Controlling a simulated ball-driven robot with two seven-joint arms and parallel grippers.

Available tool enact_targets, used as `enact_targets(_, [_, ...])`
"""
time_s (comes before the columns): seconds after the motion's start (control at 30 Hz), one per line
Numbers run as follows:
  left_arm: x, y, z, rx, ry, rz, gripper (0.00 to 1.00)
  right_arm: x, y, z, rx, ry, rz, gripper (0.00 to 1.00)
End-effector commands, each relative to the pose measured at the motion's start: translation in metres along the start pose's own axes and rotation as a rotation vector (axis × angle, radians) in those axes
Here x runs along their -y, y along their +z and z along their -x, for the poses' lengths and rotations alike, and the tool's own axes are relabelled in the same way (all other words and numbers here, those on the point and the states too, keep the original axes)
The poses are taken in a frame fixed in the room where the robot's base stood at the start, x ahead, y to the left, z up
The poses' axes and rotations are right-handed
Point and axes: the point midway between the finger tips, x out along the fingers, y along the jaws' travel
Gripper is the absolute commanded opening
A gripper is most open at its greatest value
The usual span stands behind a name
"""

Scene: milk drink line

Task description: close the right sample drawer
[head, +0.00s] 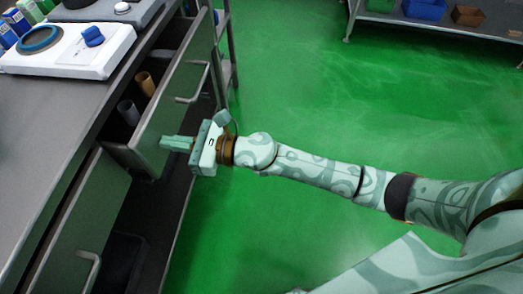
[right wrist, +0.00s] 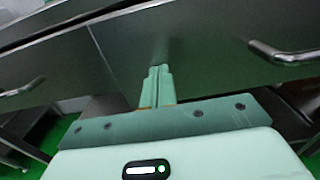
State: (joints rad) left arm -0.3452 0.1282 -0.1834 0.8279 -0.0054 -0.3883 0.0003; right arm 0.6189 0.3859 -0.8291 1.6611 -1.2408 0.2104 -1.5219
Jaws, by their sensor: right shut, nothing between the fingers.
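The open sample drawer (head: 175,100) juts out from the bench at the upper left of the head view. I take it for the right one. Its dark front has a bar handle (head: 196,88), and a brown cup and a grey cup show inside. My right gripper (head: 165,143) is shut and empty, its fingertips at the near lower end of that front. In the right wrist view the closed fingers (right wrist: 157,72) point at the dark drawer front (right wrist: 205,50), left of a handle (right wrist: 285,53). I cannot tell whether they touch. My left gripper is not in view.
Another drawer front (head: 82,225) with a handle (head: 85,270) lies nearer on the bench. A white device (head: 65,52) and cartons (head: 15,22) stand on the bench top (head: 40,120). Green floor is clear to the right. A shelf with bins (head: 425,8) is at the back.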

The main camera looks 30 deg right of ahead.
Motion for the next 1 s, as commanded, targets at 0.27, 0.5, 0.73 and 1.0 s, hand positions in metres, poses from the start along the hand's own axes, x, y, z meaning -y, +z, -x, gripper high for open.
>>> enact_targets(0.27, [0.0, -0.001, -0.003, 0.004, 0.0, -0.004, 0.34, 0.0, -0.001, -0.049, 0.0, 0.001, -0.001, 0.0])
enact_targets(0.5, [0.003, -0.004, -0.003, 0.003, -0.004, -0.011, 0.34, 0.0, -0.001, -0.067, 0.0, 0.0, -0.001, 0.0])
enact_targets(0.73, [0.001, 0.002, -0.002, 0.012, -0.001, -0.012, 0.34, 0.001, 0.001, -0.07, 0.002, -0.001, 0.001, 0.0])
enact_targets(1.0, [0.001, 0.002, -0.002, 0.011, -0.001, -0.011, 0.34, 0.001, 0.003, -0.071, 0.006, -0.003, 0.002, 0.0])
